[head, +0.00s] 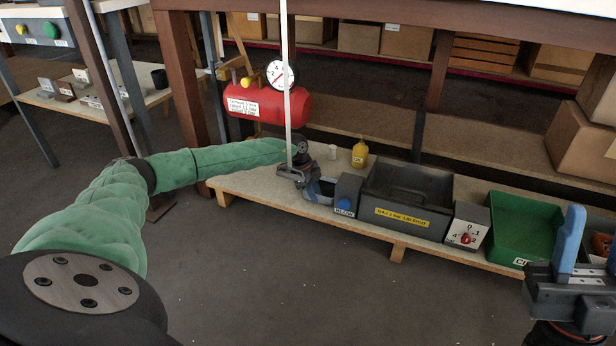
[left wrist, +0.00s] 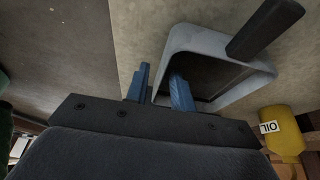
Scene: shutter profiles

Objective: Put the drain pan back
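The drain pan seems to be the light grey, square-rimmed vessel (left wrist: 178,40) with a dark inside and a dark handle (left wrist: 265,28) in the left wrist view. In the head view only a part of it (head: 318,193) shows beside my left gripper (head: 297,173), left of the BLOW box. My left gripper (left wrist: 160,88) has its two blue fingers apart at the pan's near left rim, one outside and one over the rim. Contact cannot be told. My right gripper (head: 590,245) is at the right edge of the head view, fingers apart, with nothing seen between them.
A red tank (head: 268,106) with a gauge (head: 280,74) stands behind my left gripper, and a thin pale post (head: 287,110) crosses it. The low bench holds a yellow oil bottle (head: 360,153), a BLOW box (head: 346,194), a dark bin (head: 405,195), a switch box (head: 467,226) and a green bin (head: 525,228).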

